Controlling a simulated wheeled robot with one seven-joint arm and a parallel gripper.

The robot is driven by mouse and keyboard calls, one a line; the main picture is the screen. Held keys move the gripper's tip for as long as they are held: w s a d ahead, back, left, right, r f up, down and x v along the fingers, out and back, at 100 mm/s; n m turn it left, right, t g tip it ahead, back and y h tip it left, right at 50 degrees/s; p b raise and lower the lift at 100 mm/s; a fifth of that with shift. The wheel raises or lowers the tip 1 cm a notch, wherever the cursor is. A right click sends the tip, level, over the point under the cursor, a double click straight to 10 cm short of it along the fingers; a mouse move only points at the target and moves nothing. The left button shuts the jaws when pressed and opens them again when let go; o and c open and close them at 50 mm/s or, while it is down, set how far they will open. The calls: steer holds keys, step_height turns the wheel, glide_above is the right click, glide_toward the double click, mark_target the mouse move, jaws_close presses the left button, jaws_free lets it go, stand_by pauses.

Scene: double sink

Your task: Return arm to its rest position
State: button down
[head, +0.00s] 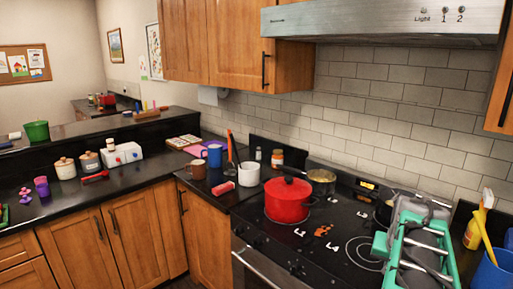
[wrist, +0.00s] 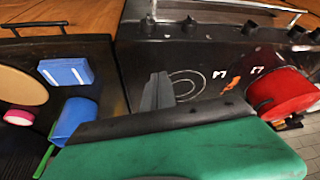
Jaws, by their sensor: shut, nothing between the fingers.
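My arm (head: 418,240), green and grey, stands at the lower right of the head view, in front of the right part of the stove. My gripper (wrist: 157,92) shows in the wrist view as two dark fingers close together, shut and empty. The fingers appear over the stove, next to a burner ring. The green body of my arm (wrist: 185,148) fills the lower part of the wrist view. I cannot make out the fingertips in the head view.
A red lidded pot (head: 287,200) sits on the black stove (head: 330,262); a metal pot (head: 321,182) stands behind it. A blue container (head: 490,272) and yellow bottle (head: 475,228) are right of my arm.

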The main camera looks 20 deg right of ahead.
steer(key=s+a+f+n+y, duration=0.1)
steer(key=a+f, duration=0.2)
steer(key=a, duration=0.4)
steer(key=a+f+n+g+y, duration=0.1)
steer(key=a+f+n, duration=0.15)
steer(key=a, duration=0.55)
steer(key=s+a+f+n+y, duration=0.1)
steer(key=a+f, duration=0.2)
steer(key=a, duration=0.4)
steer(key=w+a+r+n, duration=0.1)
steer(key=w+a+n, duration=0.1)
steer(key=a, duration=0.4)
steer(key=w+a+r+n+t, duration=0.1)
steer(key=a+r+n, duration=0.1)
steer(key=a, duration=0.5)
steer(key=shift+w+a+n, duration=0.3)
steer(key=shift+w+n, duration=0.05)
steer(key=shift+n, duration=0.4)
